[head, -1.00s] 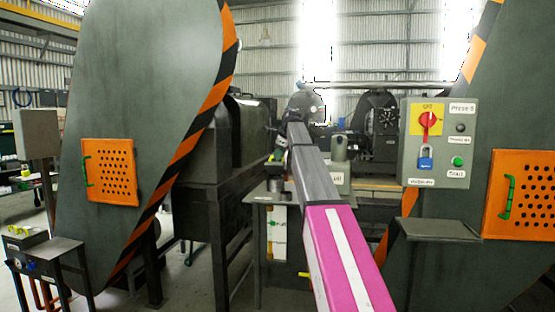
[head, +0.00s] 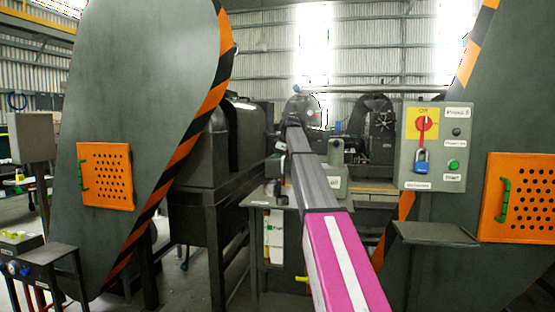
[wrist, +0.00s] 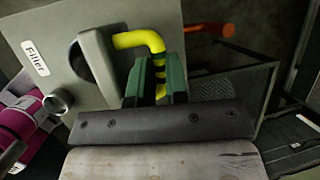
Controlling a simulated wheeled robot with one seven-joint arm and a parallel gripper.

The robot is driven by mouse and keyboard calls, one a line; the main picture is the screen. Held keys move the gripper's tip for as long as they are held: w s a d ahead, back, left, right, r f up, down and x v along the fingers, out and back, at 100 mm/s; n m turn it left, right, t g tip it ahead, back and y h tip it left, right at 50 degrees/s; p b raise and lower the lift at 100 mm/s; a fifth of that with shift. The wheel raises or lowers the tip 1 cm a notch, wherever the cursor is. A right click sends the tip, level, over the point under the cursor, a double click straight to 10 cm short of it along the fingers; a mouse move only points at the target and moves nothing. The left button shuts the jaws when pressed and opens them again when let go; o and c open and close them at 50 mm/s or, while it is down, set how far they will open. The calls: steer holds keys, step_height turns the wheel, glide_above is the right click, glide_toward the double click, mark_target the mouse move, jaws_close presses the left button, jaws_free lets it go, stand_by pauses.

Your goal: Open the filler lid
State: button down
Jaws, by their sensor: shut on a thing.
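In the wrist view a grey plate (wrist: 45,20) carries a white label (wrist: 35,58) reading "Filler". A round grey part with a dark inside (wrist: 92,62) stands on it; I cannot tell whether this is the lid or the opening. A bent yellow handle (wrist: 140,39) runs from beside it down between the green fingers of my gripper (wrist: 159,76). The fingers are shut on this yellow handle. In the head view my gripper is small and mostly hidden by my arm, near a dark bench by the grey tank.
A grey control box (head: 437,147) with a red switch and blue padlock (head: 422,161) stands right of my arm. Large grey guards with orange perforated panels (head: 106,176) flank both sides. In the wrist view an orange-red bar (wrist: 210,29) and dark mesh (wrist: 240,85) lie right of the fingers.

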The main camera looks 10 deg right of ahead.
steer(key=shift+w+d+r, duration=0.1)
steer(key=shift+w+d, duration=0.05)
steer(key=shift+d, duration=0.05)
steer(key=c, duration=1.1)
jaws_free()
steer(key=v, duration=1)
steer(key=shift+r, duration=0.35)
